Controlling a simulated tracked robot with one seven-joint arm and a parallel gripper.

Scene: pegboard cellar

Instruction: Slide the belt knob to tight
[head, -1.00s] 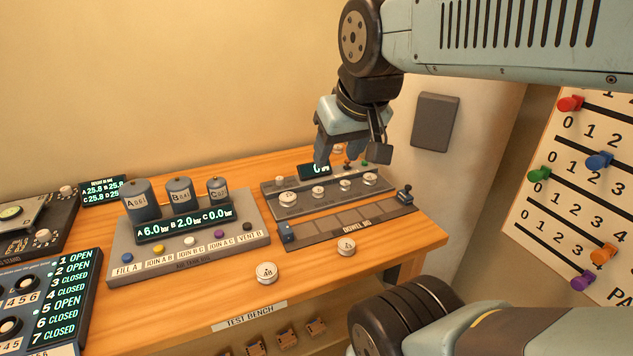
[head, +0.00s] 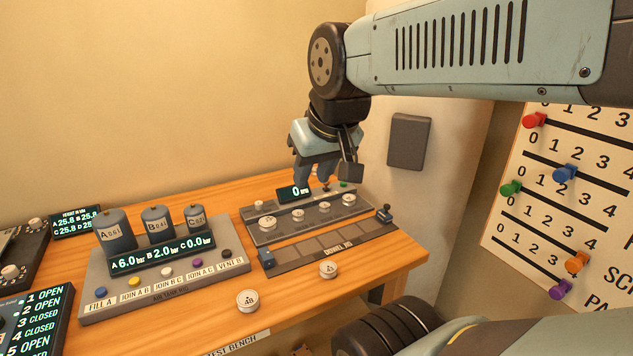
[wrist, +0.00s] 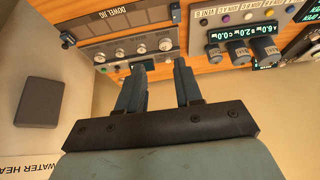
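I cannot make out any knob or slider marked belt or tight in either view.
A tank panel (head: 150,300) with coloured buttons stands left on the wooden bench. Loose white discs lie in front, one marked AB (head: 247,300) and another (head: 328,269). A numbered board (head: 545,230) with coloured pegs is at right. A grey box (head: 409,141) is on the wall.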

